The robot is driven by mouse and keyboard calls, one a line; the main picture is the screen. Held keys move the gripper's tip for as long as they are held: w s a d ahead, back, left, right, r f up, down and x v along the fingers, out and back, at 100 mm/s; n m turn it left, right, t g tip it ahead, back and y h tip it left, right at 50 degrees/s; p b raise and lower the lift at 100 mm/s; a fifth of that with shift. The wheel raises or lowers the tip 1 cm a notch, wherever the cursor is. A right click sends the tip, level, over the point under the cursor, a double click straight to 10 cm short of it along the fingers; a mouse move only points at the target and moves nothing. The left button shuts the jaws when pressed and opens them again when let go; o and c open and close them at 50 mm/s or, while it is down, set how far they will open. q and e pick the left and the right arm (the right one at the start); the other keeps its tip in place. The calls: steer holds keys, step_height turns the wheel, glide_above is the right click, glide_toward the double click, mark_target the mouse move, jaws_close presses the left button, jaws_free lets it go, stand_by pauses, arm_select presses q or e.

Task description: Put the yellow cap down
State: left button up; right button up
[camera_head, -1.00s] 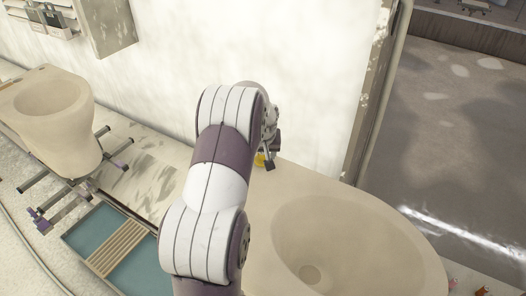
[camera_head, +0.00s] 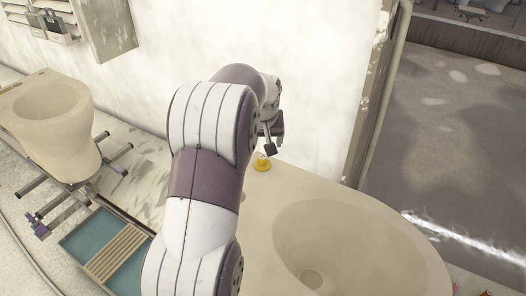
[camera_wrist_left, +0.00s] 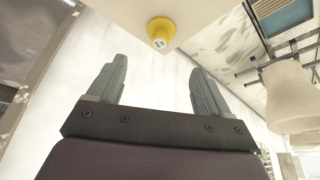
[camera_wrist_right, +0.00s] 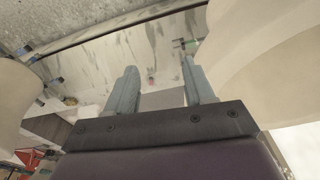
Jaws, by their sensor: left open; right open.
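The yellow cap (camera_head: 262,164) sits on the beige surface beside the basin, near its back corner by the wall. In the left wrist view the yellow cap (camera_wrist_left: 160,31) shows a small pale label and stands just beyond the fingertips, apart from them. My left gripper (camera_head: 270,143) is just above and behind the cap, open and empty. Its two fingers are spread apart in the left wrist view (camera_wrist_left: 158,75). My right gripper (camera_wrist_right: 158,78) shows only in its own wrist view, open with nothing between its fingers.
A beige basin (camera_head: 400,235) is sunk in the surface to the right. A beige pot-like vessel (camera_head: 85,130) stands at the left. A teal tray (camera_head: 80,240) with wooden slats (camera_head: 115,252) lies at the lower left. The white wall (camera_head: 300,70) rises close behind the cap.

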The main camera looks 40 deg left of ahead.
arm_select(q)
steer(key=s+d+f+m+h, duration=0.1)
steer(key=s+d+f+m, duration=0.1)
steer(key=s+d, duration=0.4)
steer(key=s+d+f+m+g+h, duration=0.1)
steer(key=s+d+f+m, duration=0.2)
steer(key=s+d, duration=0.3)
steer(key=s+d+f+m+g, duration=0.1)
steer(key=s+d+f+m, duration=0.1)
steer(key=s+d, duration=0.4)
steer(key=shift+d+f+m+h, duration=0.15)
steer(key=shift+d+f, duration=0.1)
steer(key=shift+d, duration=0.4)
steer(key=shift+d+f+m+h, duration=0.1)
steer(key=shift+d+f, duration=0.1)
steer(key=shift+d, duration=0.5)
steer(key=shift+d+f+m+h, duration=0.15)
steer(key=shift+d+f, duration=0.1)
steer(key=shift+d, duration=0.4)
steer(key=shift+w+a+f, duration=0.15)
steer(key=shift+a, duration=0.05)
steer(key=shift+d, duration=0.15)
